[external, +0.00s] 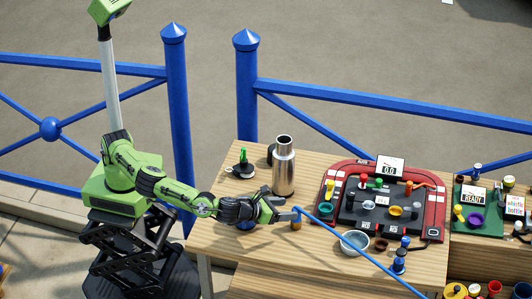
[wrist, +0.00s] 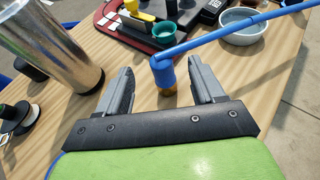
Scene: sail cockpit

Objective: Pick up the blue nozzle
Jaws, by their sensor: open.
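A blue piece with a brass-coloured foot, which looks like the blue nozzle (wrist: 163,72), stands on the wooden table in the wrist view. A long thin blue tube runs from its top to the upper right. In the external view the blue nozzle (external: 297,214) is at the fingertips, partly hidden. My gripper (external: 286,209) is open, low over the table, reaching from the left. In the wrist view the gripper (wrist: 160,78) has one finger on each side of the nozzle, with a visible gap on both sides. It holds nothing.
A steel bottle (external: 284,168) stands just behind my gripper, close to the left finger in the wrist view. A pale bowl (external: 354,243) is to the right, under the tube. A red-rimmed board (external: 436,222) with small coloured parts lies behind. A blue stacked piece (external: 399,262) stands front right.

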